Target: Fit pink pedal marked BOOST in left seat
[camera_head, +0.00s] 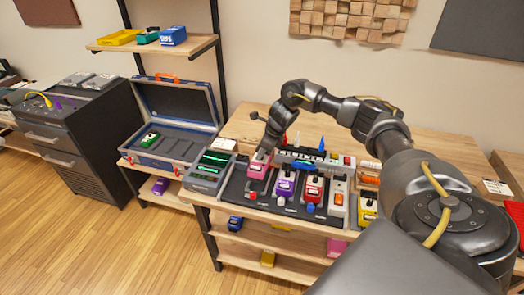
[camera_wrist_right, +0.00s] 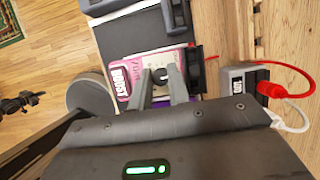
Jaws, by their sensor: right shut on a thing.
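The pink pedal (camera_head: 257,171) is at the left end of the black pedal board (camera_head: 233,188), beside a purple pedal. In the right wrist view the pink pedal (camera_wrist_right: 120,80) shows its BOOST label and pale top. My right gripper (camera_head: 264,153) is shut on it from above; its fingers (camera_wrist_right: 165,88) also show in the wrist view. The left seat is hidden under the pedal, and I cannot tell whether the pedal is seated. A small dark shape (camera_wrist_right: 22,102) at the wrist view's left edge may be my left gripper.
Purple (camera_head: 285,184), red (camera_head: 313,188) and yellow (camera_head: 367,208) pedals stand to the right. A grey box with green lights (camera_head: 211,168) is close on the left. An open blue case (camera_head: 176,104) stands farther left. Red and white cables (camera_wrist_right: 290,88) plug into a box nearby.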

